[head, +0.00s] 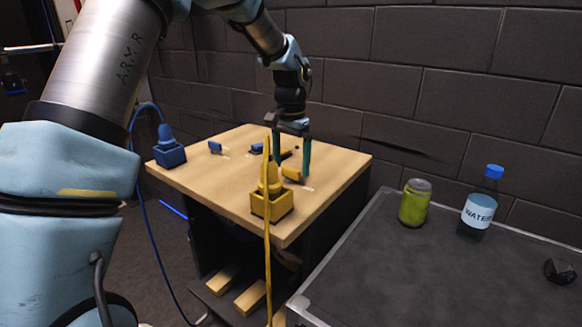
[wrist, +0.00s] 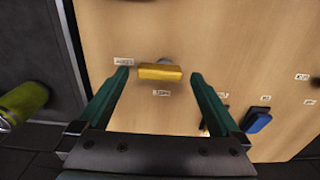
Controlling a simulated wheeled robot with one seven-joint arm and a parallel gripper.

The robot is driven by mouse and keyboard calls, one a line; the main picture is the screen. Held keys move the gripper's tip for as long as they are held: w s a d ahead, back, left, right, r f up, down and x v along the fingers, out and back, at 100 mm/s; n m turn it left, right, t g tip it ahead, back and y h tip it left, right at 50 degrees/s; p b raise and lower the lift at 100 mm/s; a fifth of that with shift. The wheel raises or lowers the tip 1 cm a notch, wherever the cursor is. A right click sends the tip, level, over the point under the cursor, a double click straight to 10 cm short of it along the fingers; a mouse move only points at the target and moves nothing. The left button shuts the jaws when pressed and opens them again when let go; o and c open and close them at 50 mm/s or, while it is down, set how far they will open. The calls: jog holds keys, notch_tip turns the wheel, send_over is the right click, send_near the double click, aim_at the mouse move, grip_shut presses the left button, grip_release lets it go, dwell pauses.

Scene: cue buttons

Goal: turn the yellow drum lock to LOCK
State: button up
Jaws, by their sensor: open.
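The yellow drum lock's bar-shaped handle (head: 293,174) is on the wooden tabletop near its right front side. In the wrist view the yellow handle (wrist: 160,73) lies nearly level across the picture, with a small white label to its left and another just below it. The lettering is too small to read surely. My gripper (head: 292,171) points down over the lock, with one teal finger on either side of it. In the wrist view my gripper (wrist: 160,75) is open, the fingertips near the handle's two ends with gaps between.
A yellow plug in its socket (head: 271,203) stands close in front, its cable running down. A blue plug and socket (head: 170,155) and smaller blue handles (head: 215,147) are further left. A green can (head: 414,203) and water bottle (head: 479,207) stand on the dark table (head: 430,285).

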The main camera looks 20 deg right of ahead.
aim_at(291, 169)
notch_tip(291, 169, up, 10)
jog(key=b, duration=0.2)
jog(key=shift+f, duration=0.2)
jog(key=a+f+n, duration=0.3)
jog(key=a, duration=0.8)
jog(key=a+f+n, duration=0.3)
jog(key=a+f, duration=0.1)
jog(key=a, duration=0.6)
jog(key=s+a+f+n, duration=0.2)
jog(key=s+a, duration=0.3)
jog(key=a, duration=0.2)
jog(key=s+a+f+n+t, duration=0.1)
jog(key=s+a+f+n, duration=0.2)
jog(key=s+a, duration=0.2)
jog(key=a, duration=0.3)
jog(key=shift+t, duration=0.3)
jog(key=shift+a+f, duration=0.1)
